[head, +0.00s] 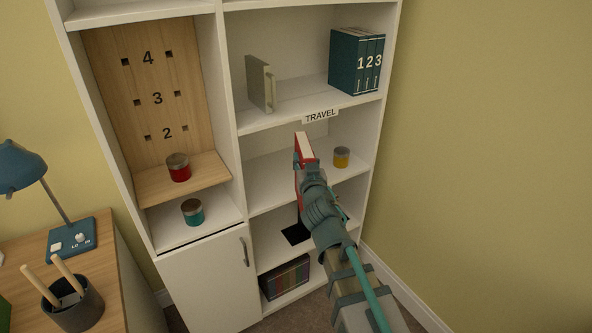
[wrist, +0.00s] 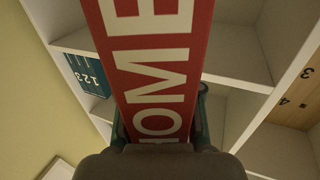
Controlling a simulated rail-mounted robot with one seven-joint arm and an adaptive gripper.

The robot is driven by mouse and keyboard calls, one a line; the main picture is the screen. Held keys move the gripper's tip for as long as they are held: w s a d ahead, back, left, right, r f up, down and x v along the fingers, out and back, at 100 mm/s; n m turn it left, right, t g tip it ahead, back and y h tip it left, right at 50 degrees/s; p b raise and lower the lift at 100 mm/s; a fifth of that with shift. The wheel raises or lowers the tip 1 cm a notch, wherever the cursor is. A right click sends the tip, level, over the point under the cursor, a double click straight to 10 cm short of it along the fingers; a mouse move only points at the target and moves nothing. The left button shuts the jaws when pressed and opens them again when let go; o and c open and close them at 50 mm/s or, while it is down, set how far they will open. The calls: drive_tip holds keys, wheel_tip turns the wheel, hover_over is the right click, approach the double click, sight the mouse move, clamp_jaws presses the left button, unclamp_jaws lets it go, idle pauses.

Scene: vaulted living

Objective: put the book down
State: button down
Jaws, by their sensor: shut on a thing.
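A red book (head: 303,150) with pale page edges is held upright at the end of my arm, in front of the bookcase (head: 230,110). In the wrist view the red book (wrist: 155,60) fills the middle and shows large white letters reading "HOME". My gripper (head: 306,178) is shut on its lower part, with a finger on each side in the wrist view. In the head view the book overlaps the compartment below the TRAVEL label (head: 320,116). I cannot tell whether it reaches inside or touches a shelf.
The TRAVEL shelf bears a grey-green book (head: 260,84) and teal volumes (head: 352,60) numbered 1, 2, 3, with room between. A yellow tin (head: 341,157) stands right of the held book. Red (head: 178,168) and teal (head: 192,212) tins stand left.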

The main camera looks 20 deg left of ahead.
drive_tip(key=w+a+p, duration=0.2)
drive_tip(key=w+a, duration=1.2)
drive_tip(key=a, duration=0.3)
wheel_tip(320, 180, down, 7)
drive_tip(key=b, duration=0.1)
drive_tip(key=shift+s+d+b, duration=0.35)
drive_tip(key=shift+d+b, duration=0.05)
drive_tip(key=c, duration=0.8)
unclamp_jaws()
drive_tip(key=shift+o, duration=0.2)
drive_tip(key=shift+r, duration=0.1)
